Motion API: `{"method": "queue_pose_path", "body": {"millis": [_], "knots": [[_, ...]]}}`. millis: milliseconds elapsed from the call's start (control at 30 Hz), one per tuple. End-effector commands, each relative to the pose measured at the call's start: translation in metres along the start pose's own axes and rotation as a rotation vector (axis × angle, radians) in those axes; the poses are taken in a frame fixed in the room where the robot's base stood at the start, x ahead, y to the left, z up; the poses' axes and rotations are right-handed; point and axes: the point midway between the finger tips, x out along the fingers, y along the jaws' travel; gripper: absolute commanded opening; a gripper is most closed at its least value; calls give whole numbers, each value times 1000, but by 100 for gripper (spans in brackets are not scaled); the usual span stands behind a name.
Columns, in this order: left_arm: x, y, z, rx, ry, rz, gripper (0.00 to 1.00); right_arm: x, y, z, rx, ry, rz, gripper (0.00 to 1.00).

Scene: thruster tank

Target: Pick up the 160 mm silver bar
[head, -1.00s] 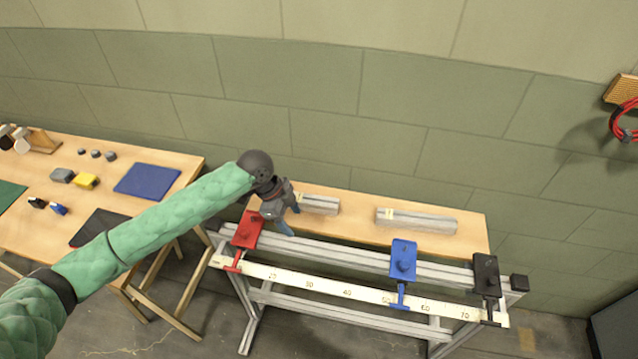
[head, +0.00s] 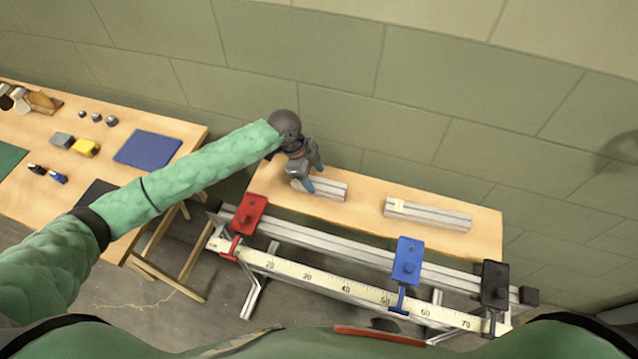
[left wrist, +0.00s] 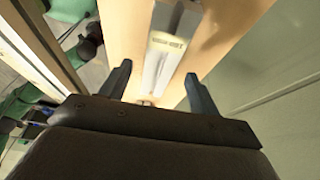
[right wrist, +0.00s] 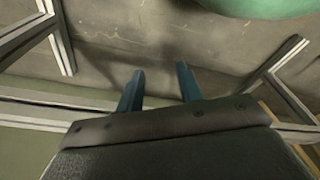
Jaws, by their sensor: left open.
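Two silver bars lie on the wooden shelf behind the rail. The shorter-looking left bar (head: 328,190) is partly hidden by my left gripper (head: 309,178); the longer-looking right bar (head: 428,215) lies apart from it. I cannot read their lengths. My left gripper is open and empty, above the left end of the left bar. In the left wrist view, a silver bar with a pale label (left wrist: 165,50) shows between and beyond the open fingers (left wrist: 160,85). My right gripper (right wrist: 158,85) is open and empty, pointing at the floor.
Red (head: 250,212), blue (head: 407,260) and black (head: 495,283) clamps sit on the rail with a numbered scale (head: 330,285) in front of the shelf. A side table (head: 130,125) with a blue mat (head: 148,149) and small parts stands left. The wall is close behind.

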Motion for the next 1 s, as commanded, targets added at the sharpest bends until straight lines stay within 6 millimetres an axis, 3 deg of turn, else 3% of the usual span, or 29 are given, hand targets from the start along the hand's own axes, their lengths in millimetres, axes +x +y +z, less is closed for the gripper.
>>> {"method": "queue_pose_path", "body": {"millis": [400, 733, 1000], "knots": [[35, 0, -1, -1, 0, 1, 62, 30, 14, 30, -14, 24, 16, 36], [40, 0, 0, 0, 0, -1, 62, 34, 15, 32, -15, 29, 17, 36], [40, 0, 0, 0, 0, -1, 11, 33, 16, 33, -15, 29, 18, 36]]}}
